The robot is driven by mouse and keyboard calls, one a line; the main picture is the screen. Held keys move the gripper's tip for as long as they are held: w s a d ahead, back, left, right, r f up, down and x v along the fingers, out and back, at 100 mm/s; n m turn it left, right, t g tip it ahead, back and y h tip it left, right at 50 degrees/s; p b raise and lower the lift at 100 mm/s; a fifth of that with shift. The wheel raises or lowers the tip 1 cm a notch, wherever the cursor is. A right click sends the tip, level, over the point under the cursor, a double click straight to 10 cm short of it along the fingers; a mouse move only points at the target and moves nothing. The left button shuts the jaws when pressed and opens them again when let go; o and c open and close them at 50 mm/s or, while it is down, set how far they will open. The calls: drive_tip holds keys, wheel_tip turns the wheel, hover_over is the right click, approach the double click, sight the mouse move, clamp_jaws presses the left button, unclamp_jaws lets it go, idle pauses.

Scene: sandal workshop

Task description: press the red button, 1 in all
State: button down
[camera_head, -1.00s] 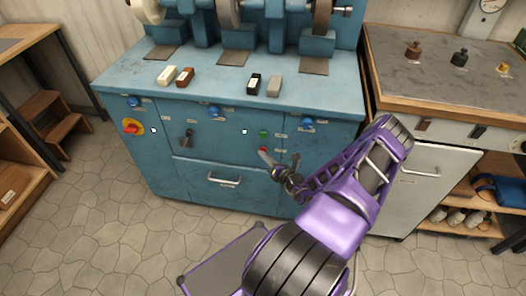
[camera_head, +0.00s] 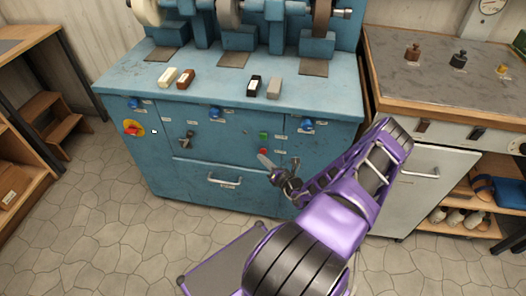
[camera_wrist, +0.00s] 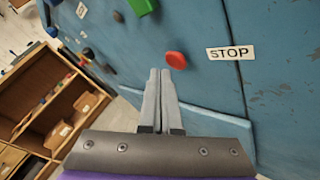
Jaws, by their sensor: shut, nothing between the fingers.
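The red button (camera_head: 263,152) is on the front of the blue machine cabinet, below a green button (camera_head: 264,135). In the wrist view the red button (camera_wrist: 176,60) sits beside a white STOP label (camera_wrist: 230,52), with the green button (camera_wrist: 142,6) at the top. My gripper (camera_head: 262,157) is shut and empty, pointing at the cabinet front just below the red button. In the wrist view its fingertips (camera_wrist: 160,72) are close to the button, slightly left and below, and appear apart from it. The button's face is clear of the fingers.
The blue cabinet (camera_head: 150,90) carries grinding wheels and several small blocks on top. A red-and-yellow rotary switch (camera_head: 133,128) is at its left, a drawer handle (camera_head: 224,182) below. A grey-topped bench (camera_head: 440,80) stands right, wooden shelving at left.

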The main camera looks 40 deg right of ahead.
drive_tip(key=s+a+p, duration=0.2)
drive_tip(key=s+a, duration=0.1)
drive_tip(key=a, duration=0.1)
drive_tip(key=shift+s, duration=0.15)
idle(0.4)
idle(0.8)
